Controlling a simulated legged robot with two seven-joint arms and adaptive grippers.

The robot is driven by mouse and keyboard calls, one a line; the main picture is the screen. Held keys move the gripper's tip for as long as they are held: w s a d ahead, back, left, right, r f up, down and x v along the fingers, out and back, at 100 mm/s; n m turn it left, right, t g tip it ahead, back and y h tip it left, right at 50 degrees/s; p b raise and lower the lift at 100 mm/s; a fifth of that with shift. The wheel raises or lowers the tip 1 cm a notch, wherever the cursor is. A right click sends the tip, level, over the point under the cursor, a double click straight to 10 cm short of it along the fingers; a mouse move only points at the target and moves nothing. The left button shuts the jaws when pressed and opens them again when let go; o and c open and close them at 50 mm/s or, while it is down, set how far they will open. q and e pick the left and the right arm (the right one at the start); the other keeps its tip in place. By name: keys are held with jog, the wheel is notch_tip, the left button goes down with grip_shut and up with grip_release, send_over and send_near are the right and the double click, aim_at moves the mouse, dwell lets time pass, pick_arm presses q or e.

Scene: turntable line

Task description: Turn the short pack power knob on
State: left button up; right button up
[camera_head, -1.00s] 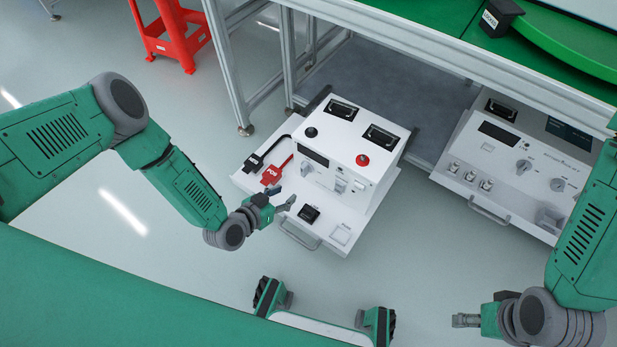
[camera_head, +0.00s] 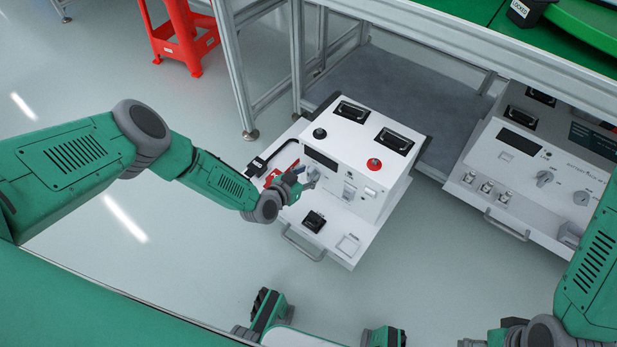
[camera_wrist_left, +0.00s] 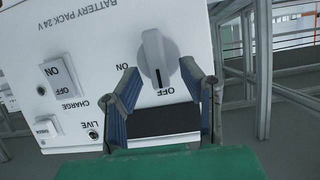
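The white battery pack (camera_head: 345,150) stands on a low pull-out platform in the head view. In the left wrist view its front panel (camera_wrist_left: 90,45) reads "BATTERY PACK 24 V", upside down. The light grey power knob (camera_wrist_left: 154,55) has a dark line pointing at OFF; ON is printed to the left. My left gripper (camera_head: 300,180) is at the panel's left part in the head view. In the left wrist view, the left gripper's fingers (camera_wrist_left: 160,72) are spread, with the knob between and just beyond their tips. No contact is visible. My right gripper (camera_head: 474,343) is cut off at the bottom edge.
A CHARGE rocker switch (camera_wrist_left: 60,80) and a LIVE lamp (camera_wrist_left: 93,134) are beside the knob. The pack's top has a red button (camera_head: 374,164) and a black knob (camera_head: 320,133). A second white unit (camera_head: 530,160) stands right, under the table frame. A red stool (camera_head: 182,40) is behind.

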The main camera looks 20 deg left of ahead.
pick_arm(q)
jog(key=shift+w+f, duration=0.1)
jog(key=shift+w, duration=0.2)
jog(key=shift+d, duration=0.1)
grip_shut()
